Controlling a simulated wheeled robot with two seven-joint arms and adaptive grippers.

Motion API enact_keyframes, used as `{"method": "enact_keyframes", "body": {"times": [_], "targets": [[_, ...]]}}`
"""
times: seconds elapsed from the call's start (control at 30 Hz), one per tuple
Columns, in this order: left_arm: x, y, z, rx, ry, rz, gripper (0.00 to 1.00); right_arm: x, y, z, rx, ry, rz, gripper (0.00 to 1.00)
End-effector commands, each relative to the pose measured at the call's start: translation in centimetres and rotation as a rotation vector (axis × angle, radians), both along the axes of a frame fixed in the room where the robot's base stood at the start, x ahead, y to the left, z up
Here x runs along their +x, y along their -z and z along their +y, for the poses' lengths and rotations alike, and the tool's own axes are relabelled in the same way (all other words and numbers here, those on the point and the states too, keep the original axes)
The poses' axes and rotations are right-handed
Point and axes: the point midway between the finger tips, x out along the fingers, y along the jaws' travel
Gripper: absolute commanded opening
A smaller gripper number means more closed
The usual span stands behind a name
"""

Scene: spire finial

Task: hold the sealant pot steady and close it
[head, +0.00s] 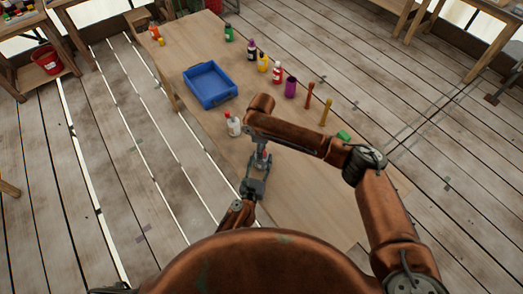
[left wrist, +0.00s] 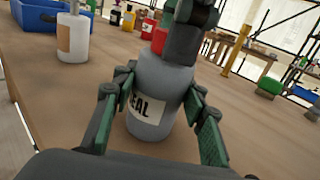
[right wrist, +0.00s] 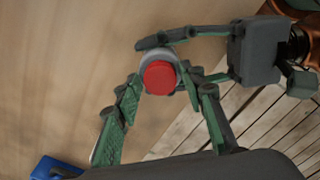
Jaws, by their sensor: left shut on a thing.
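The sealant pot (left wrist: 158,82) is a grey, upright cylinder with a pale label on the wooden table. My left gripper (left wrist: 165,112) is shut on its sides; it also shows in the head view (head: 258,172). A round red cap (right wrist: 160,77) shows over the middle of the pot's grey top in the right wrist view. My right gripper (right wrist: 160,78) is above the pot, pointing down, its fingers apart on either side of the cap. How far the cap is seated is hidden.
A white bottle (head: 234,125) stands just left of the pot. A blue tray (head: 210,86) lies farther up the table. Several bottles, a purple cup (head: 291,87) and a green block (head: 344,135) line the right side. The near right table top is clear.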

Motion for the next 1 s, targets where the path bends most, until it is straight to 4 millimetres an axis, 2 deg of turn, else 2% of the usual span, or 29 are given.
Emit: {"method": "enact_keyframes", "body": {"times": [0.13, 0.47, 0.57, 0.9, 1.0], "targets": [[0.0, 0.0, 0.0, 0.000, 0.000, 0.000, 0.00, 0.0, 0.0, 0.0, 0.000, 0.000, 0.000, 0.47], [0.0, 0.0, 0.0, 0.000, 0.000, 0.000, 0.00, 0.0, -0.5, 0.0, 0.001, 0.000, -0.001, 0.47], [0.0, 0.0, 0.0, 0.000, 0.000, 0.000, 0.00, 0.1, -1.7, 0.0, 0.002, 0.000, -0.001, 0.47], [0.0, 0.0, 0.0, 0.000, 0.000, 0.000, 0.00, 0.1, -8.6, 0.0, 0.002, -0.001, -0.002, 0.47], [0.0, 0.0, 0.0, 0.000, 0.000, 0.000, 0.00, 0.1, -10.2, 0.0, 0.001, 0.000, -0.001, 0.47]]}}
